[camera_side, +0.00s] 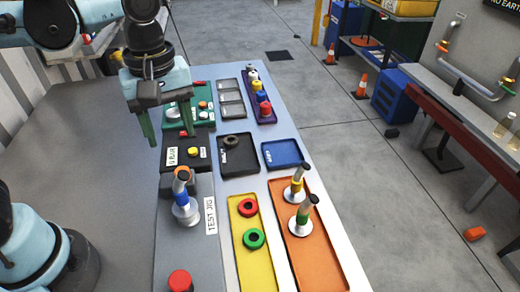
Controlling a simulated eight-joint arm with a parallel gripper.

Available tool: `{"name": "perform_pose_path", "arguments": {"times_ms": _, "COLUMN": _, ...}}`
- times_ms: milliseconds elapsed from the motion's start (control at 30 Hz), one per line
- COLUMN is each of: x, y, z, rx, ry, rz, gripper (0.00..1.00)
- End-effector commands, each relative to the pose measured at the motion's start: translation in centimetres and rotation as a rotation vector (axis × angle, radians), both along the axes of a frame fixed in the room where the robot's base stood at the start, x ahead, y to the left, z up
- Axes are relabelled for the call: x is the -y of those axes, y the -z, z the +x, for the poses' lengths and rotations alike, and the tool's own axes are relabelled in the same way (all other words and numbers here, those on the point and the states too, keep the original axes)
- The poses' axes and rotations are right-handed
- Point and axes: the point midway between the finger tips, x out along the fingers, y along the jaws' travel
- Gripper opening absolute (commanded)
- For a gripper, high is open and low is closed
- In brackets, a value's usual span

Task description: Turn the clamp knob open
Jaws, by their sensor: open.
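My gripper (168,128) is open and empty, its two green fingers pointing down over the green panel (204,118) at the far left of the bench. The grey test jig plate (180,245) is nearer the camera. A red round knob or button (180,281) is at the plate's near end. A yellow knob (193,152) sits on a black labelled box. I cannot tell which part is the clamp knob.
A yellow tray (245,272) holds a red and a green ring. An orange tray (325,262) holds two upright fittings. A black tray (237,165) with a dark ring, a blue tray (281,154) and a purple rack (266,115) lie behind. Bare bench is left of the jig.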

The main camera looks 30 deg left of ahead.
Motion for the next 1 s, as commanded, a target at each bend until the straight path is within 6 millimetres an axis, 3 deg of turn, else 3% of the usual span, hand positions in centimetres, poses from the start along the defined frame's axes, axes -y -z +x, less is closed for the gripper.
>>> {"name": "perform_pose_path", "arguments": {"times_ms": 500, "x": 0.0, "y": 6.9, "z": 0.0, "rx": 0.002, "ry": 0.001, "rz": -0.001, "gripper": 0.56}}
{"name": "perform_pose_path", "arguments": {"times_ms": 733, "x": 0.0, "y": 8.7, "z": 0.1, "rx": 0.002, "ry": 0.001, "rz": -0.001, "gripper": 0.56}}
{"name": "perform_pose_path", "arguments": {"times_ms": 1000, "x": 0.0, "y": 9.2, "z": 0.0, "rx": 0.002, "ry": 0.001, "rz": -0.001, "gripper": 0.56}}
